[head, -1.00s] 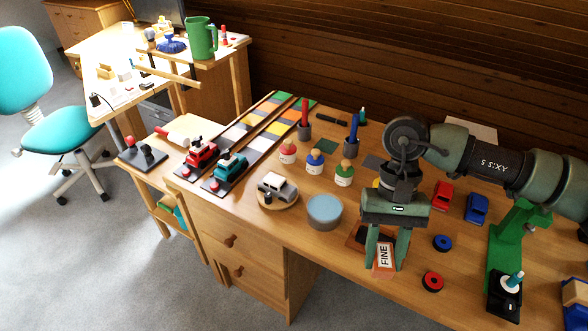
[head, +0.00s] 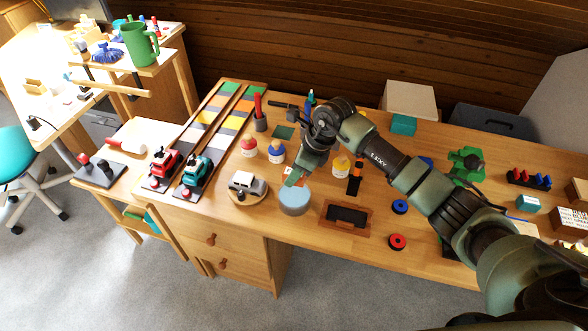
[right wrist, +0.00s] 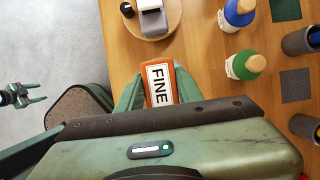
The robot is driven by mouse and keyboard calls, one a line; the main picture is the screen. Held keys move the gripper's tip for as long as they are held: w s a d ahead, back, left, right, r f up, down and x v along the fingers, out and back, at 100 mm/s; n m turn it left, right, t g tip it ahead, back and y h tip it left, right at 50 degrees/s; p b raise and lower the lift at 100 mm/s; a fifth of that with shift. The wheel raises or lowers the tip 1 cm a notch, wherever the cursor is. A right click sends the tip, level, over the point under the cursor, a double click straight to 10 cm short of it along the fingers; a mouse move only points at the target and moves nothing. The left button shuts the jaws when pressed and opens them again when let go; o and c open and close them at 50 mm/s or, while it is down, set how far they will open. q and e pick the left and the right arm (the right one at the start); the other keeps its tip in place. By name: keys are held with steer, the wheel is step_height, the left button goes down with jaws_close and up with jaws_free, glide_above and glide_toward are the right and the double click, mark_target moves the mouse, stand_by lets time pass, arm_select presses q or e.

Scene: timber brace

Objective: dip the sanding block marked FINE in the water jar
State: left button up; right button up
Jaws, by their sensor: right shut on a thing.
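The sanding block marked FINE (right wrist: 158,85) is orange with a white label, held between my right gripper's green fingers (right wrist: 157,92) in the right wrist view. In the head view, my right gripper (head: 297,176) and the orange block (head: 291,179) show just above and behind the rim of the water jar (head: 294,204), a round pale-blue container on the desk. The gap between block and jar is hard to judge. The jar is hidden in the right wrist view. My left gripper (right wrist: 36,94) shows small at that view's left edge, open and empty, over the floor.
A wood-framed dark tray (head: 346,217) lies to the right, with red (head: 397,242) and blue rings (head: 400,206) beyond.

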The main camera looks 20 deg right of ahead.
steer(key=shift+f+b, duration=1.5)
steer(key=shift+f, duration=1.1)
steer(key=shift+f+b, duration=0.95)
steer(key=shift+f, duration=0.1)
steer(key=o, duration=1.3)
